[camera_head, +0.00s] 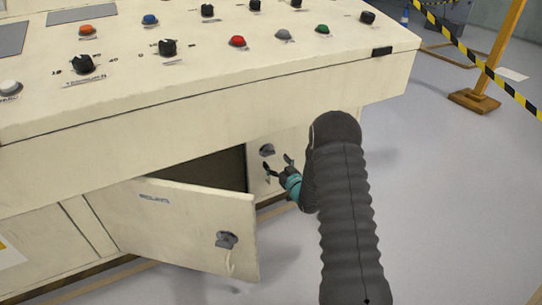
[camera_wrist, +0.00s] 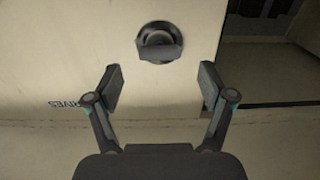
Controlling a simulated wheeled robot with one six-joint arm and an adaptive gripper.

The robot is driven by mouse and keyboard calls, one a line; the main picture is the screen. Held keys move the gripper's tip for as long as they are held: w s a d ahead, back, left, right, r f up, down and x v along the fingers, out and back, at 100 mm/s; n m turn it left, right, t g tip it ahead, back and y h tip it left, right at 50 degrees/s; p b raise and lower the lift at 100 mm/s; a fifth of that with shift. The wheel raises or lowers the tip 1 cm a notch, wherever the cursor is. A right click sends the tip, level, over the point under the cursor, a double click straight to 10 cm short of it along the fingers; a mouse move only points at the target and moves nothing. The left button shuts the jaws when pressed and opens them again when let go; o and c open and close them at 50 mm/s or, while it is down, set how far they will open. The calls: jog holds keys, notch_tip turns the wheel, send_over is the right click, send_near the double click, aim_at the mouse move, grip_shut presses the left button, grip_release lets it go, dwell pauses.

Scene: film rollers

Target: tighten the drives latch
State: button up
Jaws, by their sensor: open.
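The drives latch (camera_head: 267,150) is a dark round knob with a grip on a cream cabinet door (camera_head: 258,179) below the control desk. In the wrist view the latch (camera_wrist: 160,43) sits just beyond my fingertips, centred between them, with its grip bar lying about level. The upside-down word "DRIVES" (camera_wrist: 69,104) is printed on the door to the left. My gripper (camera_wrist: 160,87) is open and empty, its two fingers apart and not touching the latch. In the head view my gripper (camera_head: 278,168) is close in front of the door, just below the latch.
The relays door (camera_head: 190,218) hangs open to the left, with its own latch (camera_head: 227,240) and a dark compartment (camera_head: 215,168) behind. The desk's overhanging edge (camera_head: 200,115) is above my gripper. Open floor (camera_head: 450,200) lies to the right, with a barrier post (camera_head: 490,70) beyond.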

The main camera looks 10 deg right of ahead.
aim_at(270, 155)
jog(key=shift+x, duration=2.35)
jog(key=c, duration=1.2)
